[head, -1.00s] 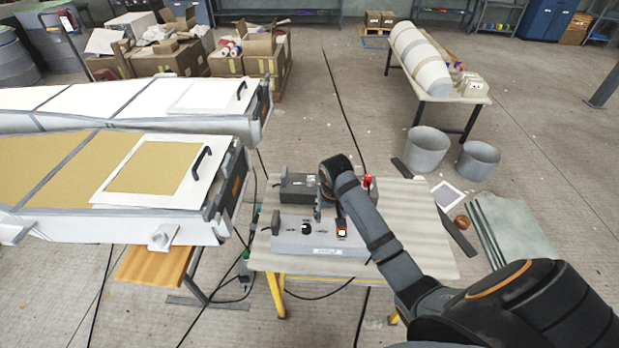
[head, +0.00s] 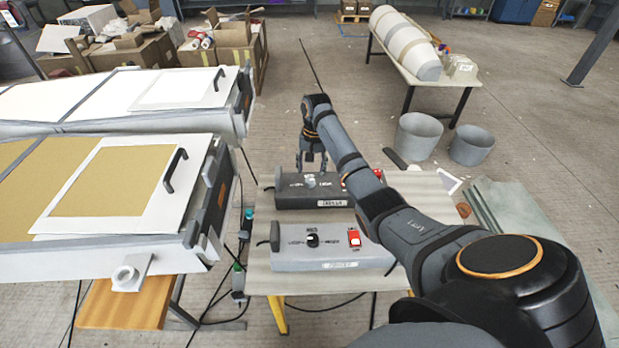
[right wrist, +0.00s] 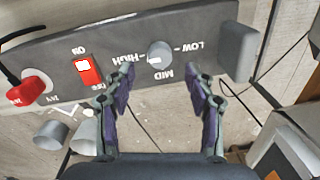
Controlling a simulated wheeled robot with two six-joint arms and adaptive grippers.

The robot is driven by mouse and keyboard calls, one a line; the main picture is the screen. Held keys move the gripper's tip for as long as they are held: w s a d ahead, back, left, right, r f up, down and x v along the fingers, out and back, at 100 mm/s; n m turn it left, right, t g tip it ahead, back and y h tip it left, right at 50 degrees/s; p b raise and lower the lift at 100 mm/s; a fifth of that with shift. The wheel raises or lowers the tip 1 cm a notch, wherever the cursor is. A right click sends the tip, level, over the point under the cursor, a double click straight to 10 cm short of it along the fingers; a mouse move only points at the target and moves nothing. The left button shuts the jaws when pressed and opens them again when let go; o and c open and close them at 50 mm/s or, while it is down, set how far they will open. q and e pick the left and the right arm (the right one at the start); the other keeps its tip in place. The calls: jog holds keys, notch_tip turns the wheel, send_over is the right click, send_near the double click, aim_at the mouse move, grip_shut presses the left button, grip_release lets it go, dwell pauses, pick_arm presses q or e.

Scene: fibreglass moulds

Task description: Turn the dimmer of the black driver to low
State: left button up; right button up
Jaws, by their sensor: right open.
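The black driver (head: 290,199) lies on the table behind a grey driver; its dark panel (right wrist: 215,38) fills the top of the right wrist view. Its dimmer is a round grey knob (right wrist: 160,53), also seen in the head view (head: 310,181), with HIGH, MID and LOW printed around it. A pale mark on the knob faces the HIGH side. My right gripper (head: 312,165) is open over the black driver. In the right wrist view its fingertips (right wrist: 161,76) are spread either side of the knob, apparently not touching it. My left gripper is not in view.
The black driver has a red switch (right wrist: 87,72) and a red plug (right wrist: 28,90). The grey driver (head: 325,258) has its own black knob (head: 313,240) and red switch (head: 354,238). White moulds (head: 120,190) stand left of the table (head: 268,282). Cables hang between them.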

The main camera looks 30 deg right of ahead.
aim_at(310, 181)
notch_tip(310, 181, down, 4)
jog(key=shift+f, duration=0.15)
jog(key=shift+a+f, duration=0.1)
jog(key=shift+f, duration=0.1)
jog(key=shift+w+f, duration=0.1)
jog(key=shift+f, duration=0.05)
jog(key=shift+c, duration=0.7)
jog(key=c, duration=0.7)
jog(key=shift+c, duration=1.4)
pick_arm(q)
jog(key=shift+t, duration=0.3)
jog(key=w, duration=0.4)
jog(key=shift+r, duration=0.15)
pick_arm(e)
grip_shut()
